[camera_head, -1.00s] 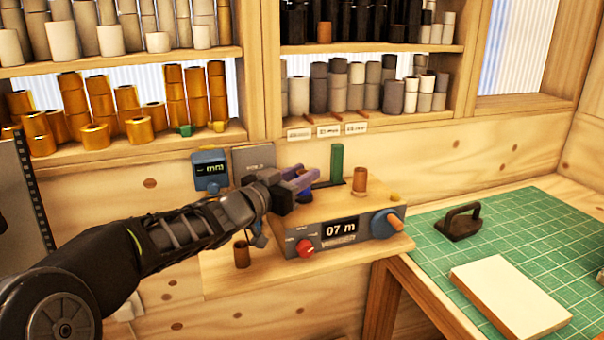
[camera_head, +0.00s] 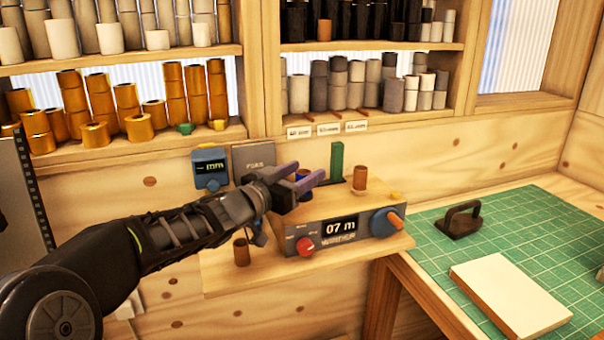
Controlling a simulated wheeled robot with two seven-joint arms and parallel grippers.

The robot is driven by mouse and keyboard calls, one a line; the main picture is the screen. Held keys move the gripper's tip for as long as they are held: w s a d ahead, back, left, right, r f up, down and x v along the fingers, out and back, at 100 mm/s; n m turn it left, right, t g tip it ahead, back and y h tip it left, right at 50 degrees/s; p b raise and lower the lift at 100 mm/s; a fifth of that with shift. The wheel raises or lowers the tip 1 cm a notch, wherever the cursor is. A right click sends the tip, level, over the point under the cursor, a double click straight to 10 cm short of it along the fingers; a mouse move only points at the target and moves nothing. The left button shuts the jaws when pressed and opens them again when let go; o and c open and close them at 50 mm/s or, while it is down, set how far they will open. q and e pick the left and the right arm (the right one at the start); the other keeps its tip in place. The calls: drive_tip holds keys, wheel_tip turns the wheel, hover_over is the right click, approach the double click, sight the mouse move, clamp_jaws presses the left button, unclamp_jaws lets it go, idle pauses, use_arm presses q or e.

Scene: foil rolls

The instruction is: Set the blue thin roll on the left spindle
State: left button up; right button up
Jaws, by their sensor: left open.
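My left gripper (camera_head: 308,174) is open above the left part of the winder (camera_head: 330,232), its purple fingers pointing right. A small brown and blue piece (camera_head: 302,175) shows between the fingers. It may be the blue thin roll at the left spindle, but the fingers hide most of it, and I cannot tell whether it is seated or touching them. A brown upright cylinder (camera_head: 360,178) stands on the right of the winder top. My right gripper is not in view.
A blue gauge box (camera_head: 210,168) is at the back left. A brown cylinder (camera_head: 241,252) stands on the ledge below my arm. A green mat (camera_head: 520,225) at right bears a dark iron (camera_head: 460,222) and a pale block (camera_head: 510,295).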

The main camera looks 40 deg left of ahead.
use_arm(q)
drive_tip(key=s, duration=0.7)
drive_tip(key=shift+s+a, duration=0.15)
drive_tip(key=shift+s, duration=0.25)
idle(0.8)
